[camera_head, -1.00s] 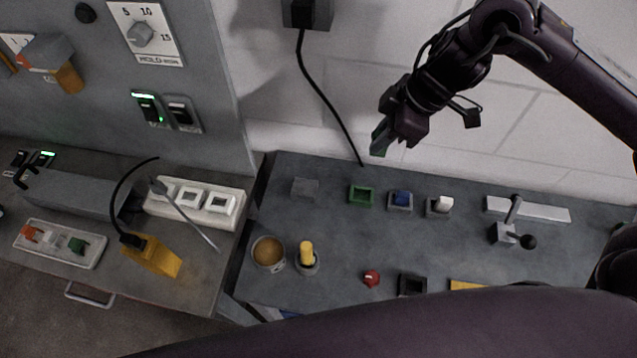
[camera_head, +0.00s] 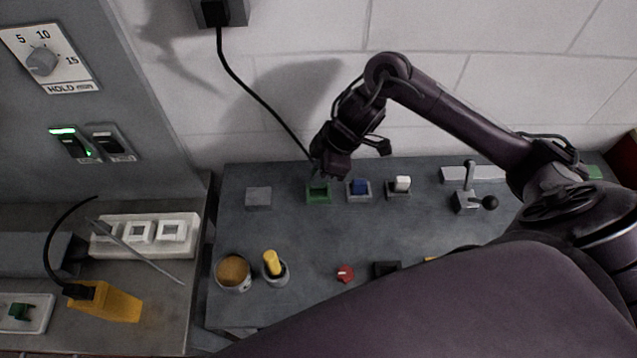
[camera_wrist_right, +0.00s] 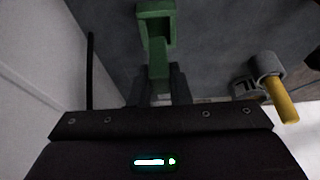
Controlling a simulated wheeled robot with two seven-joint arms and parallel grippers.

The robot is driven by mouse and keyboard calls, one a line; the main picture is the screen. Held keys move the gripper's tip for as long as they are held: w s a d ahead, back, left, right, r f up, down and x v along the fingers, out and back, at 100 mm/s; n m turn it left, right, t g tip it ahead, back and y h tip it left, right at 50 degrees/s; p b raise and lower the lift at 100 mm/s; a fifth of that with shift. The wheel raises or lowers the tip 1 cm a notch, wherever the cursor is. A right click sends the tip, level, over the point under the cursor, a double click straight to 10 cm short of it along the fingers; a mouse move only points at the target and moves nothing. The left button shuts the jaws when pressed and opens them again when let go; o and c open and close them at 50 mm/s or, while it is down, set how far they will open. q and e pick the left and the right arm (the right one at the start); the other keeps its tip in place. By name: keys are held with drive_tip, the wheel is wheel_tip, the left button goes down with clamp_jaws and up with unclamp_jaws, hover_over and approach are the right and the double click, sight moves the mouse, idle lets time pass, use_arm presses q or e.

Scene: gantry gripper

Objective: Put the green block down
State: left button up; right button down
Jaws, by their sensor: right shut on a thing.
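My right gripper (camera_head: 322,172) is at the back of the table, just above and behind the green open-topped holder (camera_head: 318,197). In the wrist view, the right gripper (camera_wrist_right: 161,85) is shut on the green block (camera_wrist_right: 158,68). The block's far end overlaps the near edge of the green holder (camera_wrist_right: 142,28) in that view. I cannot tell whether the block touches the holder. In the head view the block is mostly hidden by the gripper. My left gripper is not in view.
A grey block (camera_head: 258,198) lies left of the green holder. Holders with a blue block (camera_head: 359,187) and a white block (camera_head: 402,184) stand to its right. A cup with a yellow peg (camera_head: 272,263), a round tin (camera_head: 233,272) and a red knob (camera_head: 345,273) are nearer.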

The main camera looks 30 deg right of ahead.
drive_tip(key=shift+f, duration=2.05)
drive_tip(key=shift+f, duration=0.2)
drive_tip(key=c, duration=1.3)
unclamp_jaws()
drive_tip(key=shift+c, duration=0.2)
drive_tip(key=v, duration=1.2)
drive_tip(key=shift+r, duration=0.2)
